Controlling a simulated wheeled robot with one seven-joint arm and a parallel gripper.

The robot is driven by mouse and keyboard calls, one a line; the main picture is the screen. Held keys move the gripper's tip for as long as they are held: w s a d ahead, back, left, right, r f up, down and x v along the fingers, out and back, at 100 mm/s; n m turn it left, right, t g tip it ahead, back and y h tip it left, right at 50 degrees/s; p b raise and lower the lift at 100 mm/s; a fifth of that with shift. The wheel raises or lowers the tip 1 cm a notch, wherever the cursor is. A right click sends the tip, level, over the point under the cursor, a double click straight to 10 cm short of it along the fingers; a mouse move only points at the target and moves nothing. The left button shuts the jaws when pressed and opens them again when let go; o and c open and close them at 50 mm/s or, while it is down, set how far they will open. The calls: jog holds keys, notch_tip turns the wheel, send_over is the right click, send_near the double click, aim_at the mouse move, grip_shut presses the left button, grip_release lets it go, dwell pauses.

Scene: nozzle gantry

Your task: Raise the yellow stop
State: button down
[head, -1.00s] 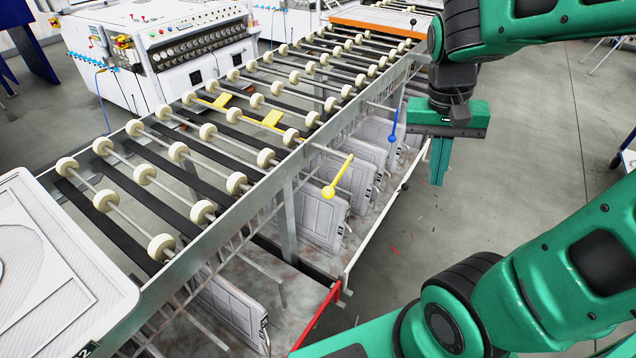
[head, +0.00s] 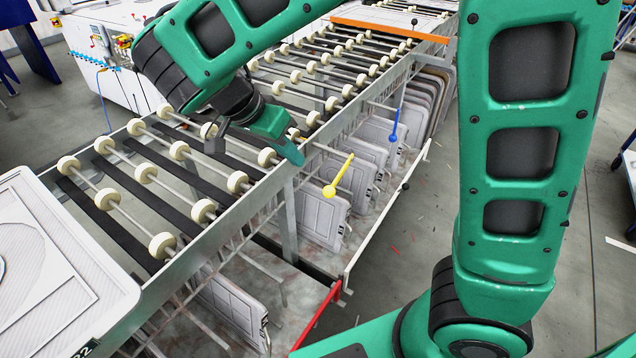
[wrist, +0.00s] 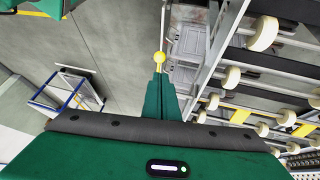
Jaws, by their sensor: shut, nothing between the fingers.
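The yellow lever (head: 338,177) with a ball at its end sticks out from the near side rail of the roller conveyor, ball end low. Its ball also shows in the wrist view (wrist: 159,57), just beyond my fingertips. The yellow stop's flat plates lie among the rollers; they show in the wrist view (wrist: 240,116), while my arm hides most of them in the head view. My gripper (head: 297,157) is shut and empty, pointing down by the side rail, left of and above the lever's ball. I cannot tell whether it touches the lever.
A blue lever (head: 393,132) and an orange bar (head: 390,28) are farther along the conveyor. A red lever (head: 318,318) is nearer. Grey panels (head: 322,212) hang below the rail.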

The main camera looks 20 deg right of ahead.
aim_at(327, 189)
jog(key=x, duration=1.4)
